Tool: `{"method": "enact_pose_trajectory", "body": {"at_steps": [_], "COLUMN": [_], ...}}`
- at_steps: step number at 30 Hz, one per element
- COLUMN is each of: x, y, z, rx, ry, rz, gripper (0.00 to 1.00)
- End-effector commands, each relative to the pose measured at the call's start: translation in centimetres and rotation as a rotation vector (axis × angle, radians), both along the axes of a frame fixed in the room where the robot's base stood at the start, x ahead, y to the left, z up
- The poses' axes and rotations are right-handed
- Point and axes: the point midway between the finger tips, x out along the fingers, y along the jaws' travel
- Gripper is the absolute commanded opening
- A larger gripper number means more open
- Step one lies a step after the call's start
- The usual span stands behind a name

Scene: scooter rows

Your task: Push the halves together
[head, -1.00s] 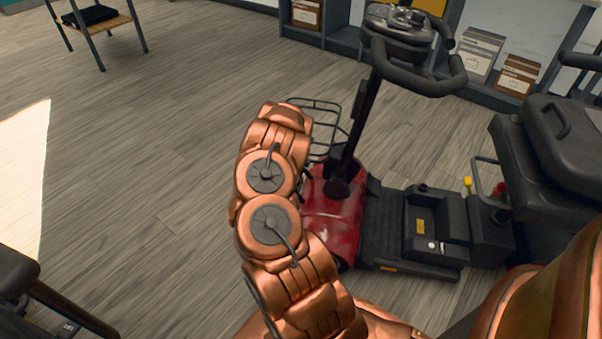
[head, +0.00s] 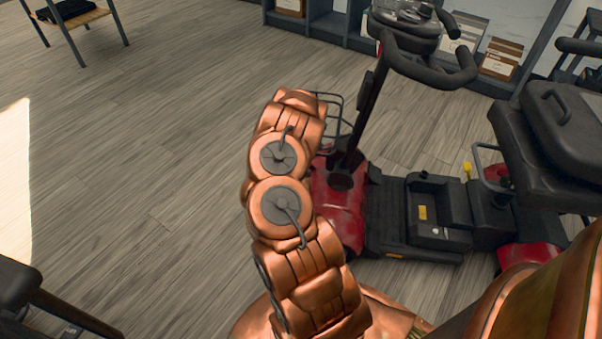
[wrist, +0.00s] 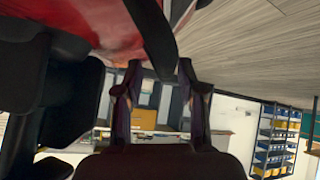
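The front half of a mobility scooter has a red shroud (head: 340,205), a dark deck and a black tiller with a looped handlebar (head: 430,55). The rear half, with a black seat (head: 550,135) and red fender (head: 530,256), stands at its right. The halves meet or nearly meet near the deck's right end; I cannot tell if a gap is left. My copper arm passes left of the red shroud, and my gripper is hidden in the head view. In the wrist view my gripper (wrist: 158,70) has its fingers apart, with a black bar and red bodywork (wrist: 75,30) close by.
A wire basket (head: 332,115) sits at the scooter's front. Shelving with boxes (head: 500,58) lines the back, and a small wooden table (head: 75,18) stands at the far left. Dark equipment (head: 25,290) is at the lower left. The wooden floor (head: 150,150) at left is open.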

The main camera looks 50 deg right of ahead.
Motion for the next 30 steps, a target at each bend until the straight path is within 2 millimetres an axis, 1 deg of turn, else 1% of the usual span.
{"method": "enact_pose_trajectory", "body": {"at_steps": [10, 14, 20, 30], "x": [0.2, 0.1, -0.3, -1.2], "y": [0.1, 0.5, 2.0, 5.4], "z": [0.1, 0.4, 2.0, 5.3], "rx": [-0.001, -0.001, 0.001, 0.002], "ry": [-0.001, -0.001, -0.004, -0.004], "rz": [0.004, 0.004, 0.005, 0.006], "gripper": [0.45, 0.45, 0.45, 0.45]}}
